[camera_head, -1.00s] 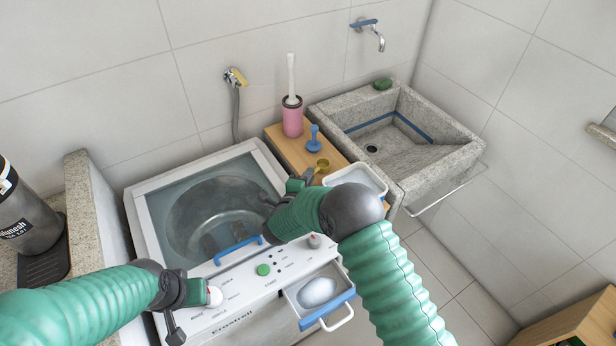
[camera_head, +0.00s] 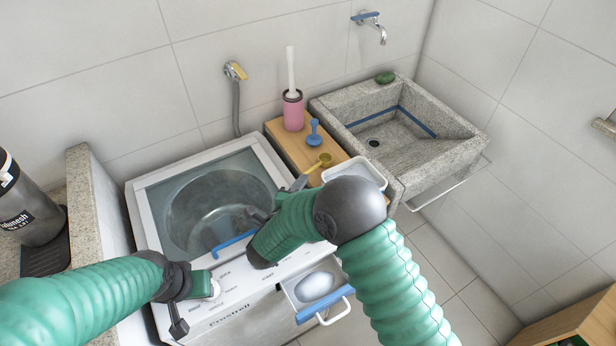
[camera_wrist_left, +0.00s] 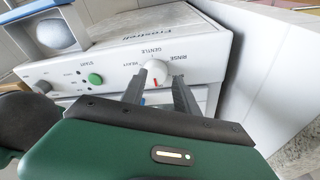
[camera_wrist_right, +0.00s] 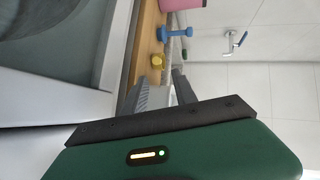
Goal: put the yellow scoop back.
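The yellow scoop (camera_head: 322,160) lies on the wooden board (camera_head: 284,145), between a blue plunger-shaped object and a white tray. It also shows in the right wrist view (camera_wrist_right: 157,61), just ahead of the fingers. My right gripper (camera_head: 298,183) is beside the scoop, open and apparently empty; my arm partly hides it. My left gripper (camera_wrist_left: 158,80) is at the washer's front panel, with its open fingers around or just in front of the white dial (camera_wrist_left: 155,72); contact is unclear. The washer's drawer (camera_head: 318,290) is pulled out and holds a white mound.
The blue plunger-shaped object (camera_head: 314,133) and a pink brush holder (camera_head: 293,112) stand behind the scoop. The white tray (camera_head: 355,171) is right of it. A stone sink (camera_head: 440,150) is farther right. The open-topped washer (camera_head: 150,215) is left of the right gripper.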

